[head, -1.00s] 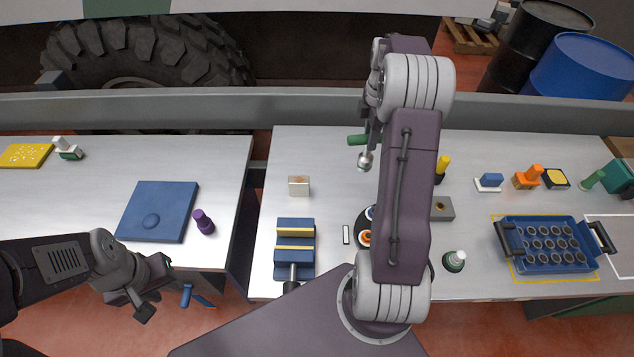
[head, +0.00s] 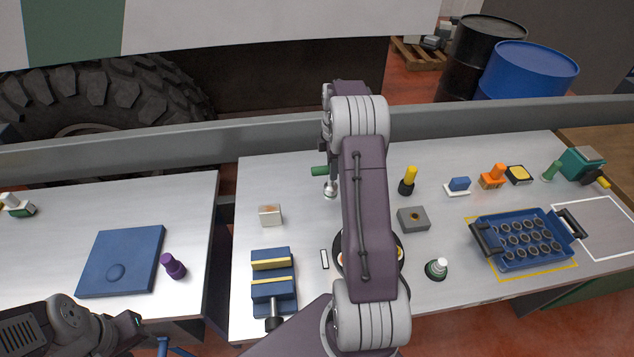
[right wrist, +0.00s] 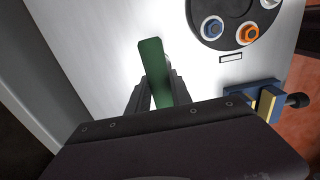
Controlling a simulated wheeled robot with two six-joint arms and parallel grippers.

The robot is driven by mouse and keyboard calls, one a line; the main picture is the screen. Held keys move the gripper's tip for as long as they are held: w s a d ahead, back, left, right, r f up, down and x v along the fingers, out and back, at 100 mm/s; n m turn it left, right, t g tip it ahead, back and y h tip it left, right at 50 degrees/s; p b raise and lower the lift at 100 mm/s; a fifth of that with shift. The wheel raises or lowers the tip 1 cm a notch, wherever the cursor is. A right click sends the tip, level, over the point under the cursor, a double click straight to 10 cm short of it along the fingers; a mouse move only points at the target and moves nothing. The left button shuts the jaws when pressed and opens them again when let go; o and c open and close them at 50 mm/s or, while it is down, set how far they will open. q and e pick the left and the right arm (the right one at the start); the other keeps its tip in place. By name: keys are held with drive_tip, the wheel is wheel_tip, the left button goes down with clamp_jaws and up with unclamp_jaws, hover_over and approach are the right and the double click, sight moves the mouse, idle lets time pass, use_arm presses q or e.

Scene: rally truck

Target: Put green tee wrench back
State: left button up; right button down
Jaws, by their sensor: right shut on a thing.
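The green tee wrench is in my right gripper. Its green handle (head: 319,171) sticks out left of the gripper in the head view, with a round silver end (head: 330,190) below it. In the right wrist view the green bar (right wrist: 151,58) lies between the two dark fingers of my right gripper (right wrist: 157,88), shut on it. The wrench appears above the bench (head: 228,280); my right arm hides part of it. My left gripper (head: 130,325) is at the lower left, its jaws unclear.
A pale block (head: 269,215), a blue vise (head: 272,262), a grey block (head: 413,219) and a blue crate (head: 480,238) stand on the bench. The bench's back left is clear.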

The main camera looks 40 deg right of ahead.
drive_tip(key=w+a+f+p, duration=0.2)
drive_tip(key=w+a+f, duration=0.1)
drive_tip(key=f, duration=0.3)
drive_tip(key=shift+w+f, duration=0.3)
drive_tip(key=shift+w, duration=0.35)
drive_tip(key=c, duration=1.2)
unclamp_jaws()
drive_tip(key=shift+o, duration=0.2)
wheel_tip(320, 180, up, 9)
drive_tip(key=b, duration=0.3)
drive_tip(key=s+a+m, duration=0.3)
drive_tip(key=a, duration=0.4)
drive_tip(key=s+a+m, duration=0.3)
drive_tip(key=a, duration=0.5)
drive_tip(key=s+a+f+m, duration=0.1)
drive_tip(key=s+a+m, duration=0.2)
drive_tip(key=s, duration=0.4)
drive_tip(key=s+a+f+m+t, duration=0.1)
drive_tip(key=s+a+f+m, duration=0.1)
drive_tip(key=s+a, duration=0.3)
drive_tip(key=shift+s+a+m+b, duration=0.15)
drive_tip(key=shift+s+m+b, duration=0.45)
drive_tip(key=shift+s, duration=0.55)
